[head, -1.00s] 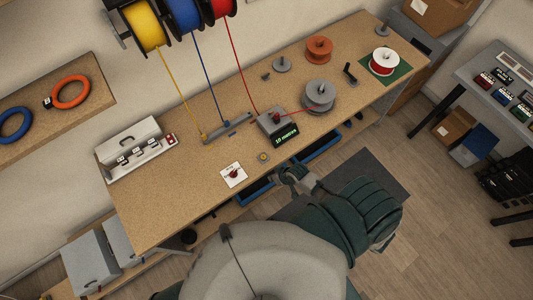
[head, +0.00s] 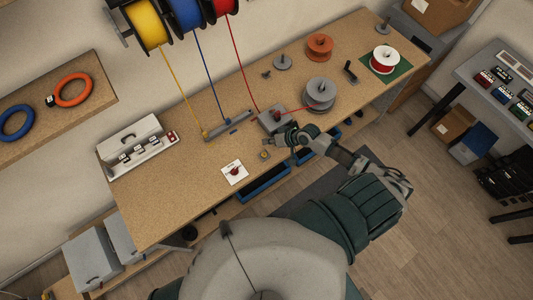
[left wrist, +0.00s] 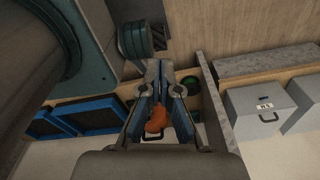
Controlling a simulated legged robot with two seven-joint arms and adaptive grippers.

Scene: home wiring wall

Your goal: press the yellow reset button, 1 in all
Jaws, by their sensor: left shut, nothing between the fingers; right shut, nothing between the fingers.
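The small yellow reset button (head: 264,155) sits on the workbench (head: 190,187) near its front edge, in the head view. My right gripper (head: 281,138) is shut and empty, just above and to the right of the button in the picture. It looks apart from the button, but its height above the bench is hard to judge. My left gripper (left wrist: 160,98) is shut and empty in the left wrist view, over shelves and blue bins. It is not in the head view.
A white plate with a red knob (head: 234,172) lies left of the button. The grey metre counter (head: 272,119) stands behind my right gripper, partly hidden by it. A grey spool (head: 320,90) is farther right. Blue bins (left wrist: 92,112) sit below the bench.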

